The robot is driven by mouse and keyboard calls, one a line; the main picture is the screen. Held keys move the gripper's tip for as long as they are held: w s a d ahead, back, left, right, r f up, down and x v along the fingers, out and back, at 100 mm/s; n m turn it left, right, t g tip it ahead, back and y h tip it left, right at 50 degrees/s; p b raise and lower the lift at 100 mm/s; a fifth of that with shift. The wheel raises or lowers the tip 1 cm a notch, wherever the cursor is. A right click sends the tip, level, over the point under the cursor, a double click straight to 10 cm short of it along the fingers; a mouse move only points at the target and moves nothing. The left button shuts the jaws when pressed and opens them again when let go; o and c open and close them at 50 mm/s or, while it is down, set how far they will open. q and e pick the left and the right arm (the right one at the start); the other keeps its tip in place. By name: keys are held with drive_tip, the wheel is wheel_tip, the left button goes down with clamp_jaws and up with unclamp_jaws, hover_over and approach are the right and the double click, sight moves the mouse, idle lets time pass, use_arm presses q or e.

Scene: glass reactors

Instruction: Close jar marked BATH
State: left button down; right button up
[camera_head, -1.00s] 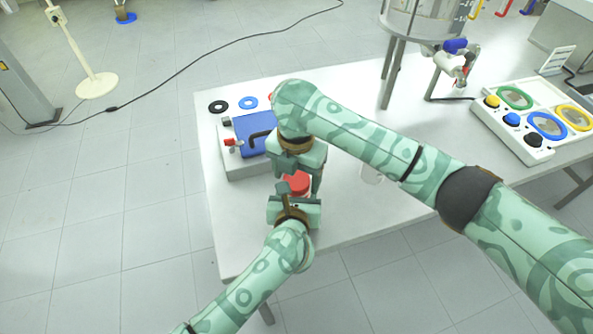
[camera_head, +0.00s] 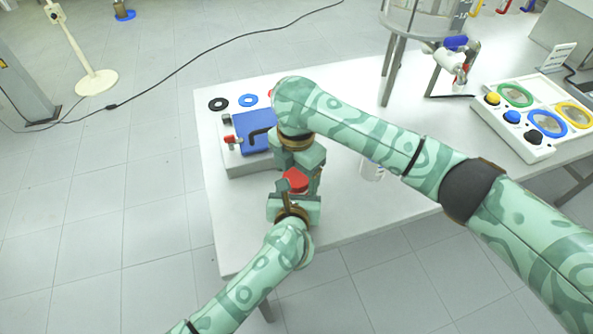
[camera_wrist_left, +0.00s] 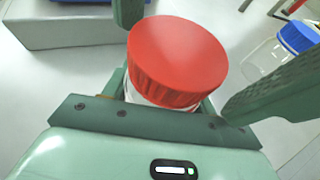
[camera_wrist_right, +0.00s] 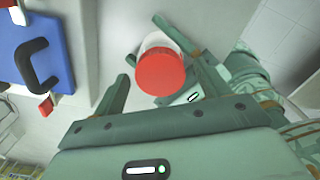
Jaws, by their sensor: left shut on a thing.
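A jar with a red lid (camera_head: 294,180) stands between my two grippers near the table's left front. The lid is on top of the jar; I cannot tell how tightly it sits. It also shows large in the left wrist view (camera_wrist_left: 178,60) and in the right wrist view (camera_wrist_right: 160,73). No lettering on the jar is readable. My left gripper (camera_head: 292,203) is shut on the jar body, below the lid. My right gripper (camera_head: 298,168) is open, with its fingers apart on either side of the lid, mostly hidden by my arm in the head view.
A blue-topped device (camera_head: 253,131) with a black handle stands behind. A clear jar with a blue lid (camera_wrist_left: 298,37) stands to the right. A button panel (camera_head: 535,122) is farther right. The front table surface is clear.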

drive_tip(key=shift+r, duration=2.25)
wheel_tip(320, 180, up, 3)
drive_tip(key=shift+n, duration=1.2)
drive_tip(key=shift+c, duration=0.4)
drive_tip(key=shift+r+n, duration=0.3)
drive_tip(key=shift+n, duration=0.1)
